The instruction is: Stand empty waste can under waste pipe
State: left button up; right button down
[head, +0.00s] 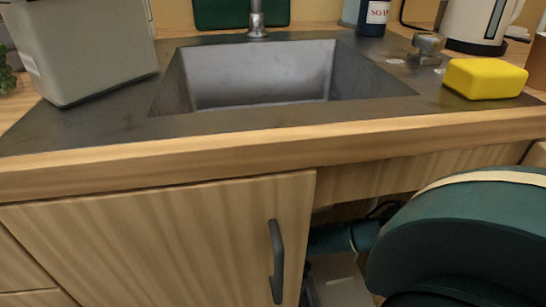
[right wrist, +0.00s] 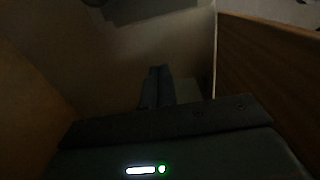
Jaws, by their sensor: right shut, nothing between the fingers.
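A grey, square-sided can (head: 85,45) stands at the left end of the counter, beside the sink; its top is cut off and its inside does not show. My right arm reaches into the open cupboard below the sink, and the door hides its hand in the head view. In the right wrist view my right gripper (right wrist: 157,76) is shut and empty inside the dark cupboard. A pale grey underside (right wrist: 155,35), perhaps the sink's, shows above it. I cannot clearly make out the waste pipe. My left gripper is not in view.
The sink (head: 262,75) is empty. A yellow sponge (head: 484,78), a soap bottle (head: 374,15) and a kettle (head: 475,20) are at the right. A wooden wall (right wrist: 270,75) stands close right of my right gripper.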

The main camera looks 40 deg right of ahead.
notch_tip(320, 180, down, 11)
jog(key=b, duration=0.6)
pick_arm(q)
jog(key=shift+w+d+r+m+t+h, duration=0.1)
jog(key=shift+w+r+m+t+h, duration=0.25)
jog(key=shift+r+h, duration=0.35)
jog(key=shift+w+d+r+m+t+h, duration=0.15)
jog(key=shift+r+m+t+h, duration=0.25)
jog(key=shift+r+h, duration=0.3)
pick_arm(e)
jog(key=shift+s+d+r, duration=0.3)
jog(key=shift+s+d, duration=0.2)
jog(key=shift+d, duration=0.35)
jog(key=shift+s+d+r, duration=0.25)
jog(key=shift+s+d, duration=0.2)
jog(key=shift+d, duration=0.35)
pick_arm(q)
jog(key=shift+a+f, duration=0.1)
